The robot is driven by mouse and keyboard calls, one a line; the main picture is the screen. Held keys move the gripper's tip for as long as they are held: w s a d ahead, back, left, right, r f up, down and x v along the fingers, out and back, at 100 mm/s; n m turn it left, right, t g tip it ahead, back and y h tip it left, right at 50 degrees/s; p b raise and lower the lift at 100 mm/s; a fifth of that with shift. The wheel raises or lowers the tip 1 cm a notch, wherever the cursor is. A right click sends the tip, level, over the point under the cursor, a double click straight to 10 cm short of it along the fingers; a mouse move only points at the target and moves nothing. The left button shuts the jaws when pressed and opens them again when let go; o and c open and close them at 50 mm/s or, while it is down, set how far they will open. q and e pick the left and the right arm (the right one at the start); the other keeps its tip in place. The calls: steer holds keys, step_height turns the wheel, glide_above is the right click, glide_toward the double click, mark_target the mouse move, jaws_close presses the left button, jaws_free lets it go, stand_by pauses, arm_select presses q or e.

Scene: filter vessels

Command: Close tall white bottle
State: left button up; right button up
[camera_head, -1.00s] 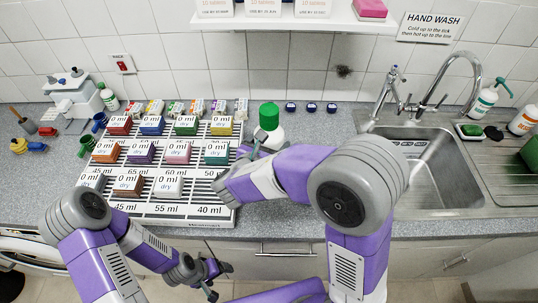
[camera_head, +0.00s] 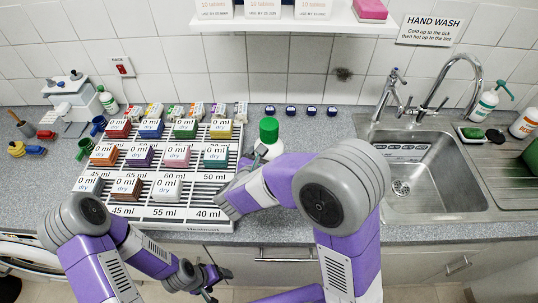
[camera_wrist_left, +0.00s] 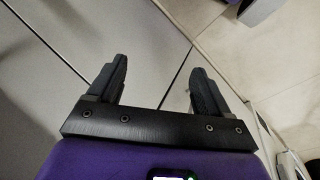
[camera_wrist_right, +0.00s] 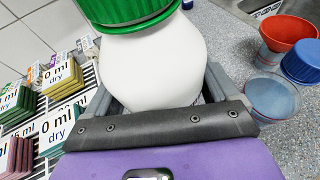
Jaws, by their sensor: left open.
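The white bottle (camera_head: 276,148) with a green cap (camera_head: 269,130) stands upright right of the rack, partly hidden by my right arm. In the right wrist view its white body (camera_wrist_right: 160,65) fills the gap between the fingers, below the ribbed green cap (camera_wrist_right: 130,15). The cap sits on top; how tightly, I cannot tell. My right gripper (camera_head: 248,165) is shut on the bottle's body; its fingers are mostly hidden in the head view. My left gripper (camera_head: 217,283) is open and empty, low in front of the cabinets; it also shows in the left wrist view (camera_wrist_left: 158,82).
A rack (camera_head: 215,228) of labelled coloured boxes stands left of the bottle. Several small dark blue caps (camera_head: 311,112) lie behind it. A red funnel-shaped cup (camera_wrist_right: 288,32), a blue cup (camera_wrist_right: 302,62) and a clear cup (camera_wrist_right: 270,98) are close right of it. The sink (camera_head: 430,180) is further right.

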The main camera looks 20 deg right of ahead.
steer(key=shift+o, duration=1)
steer(key=shift+r+p, duration=0.25)
steer(key=shift+p, duration=0.05)
steer(key=p+v, duration=0.1)
steer(key=v, duration=1.1)
steer(key=shift+f, duration=0.2)
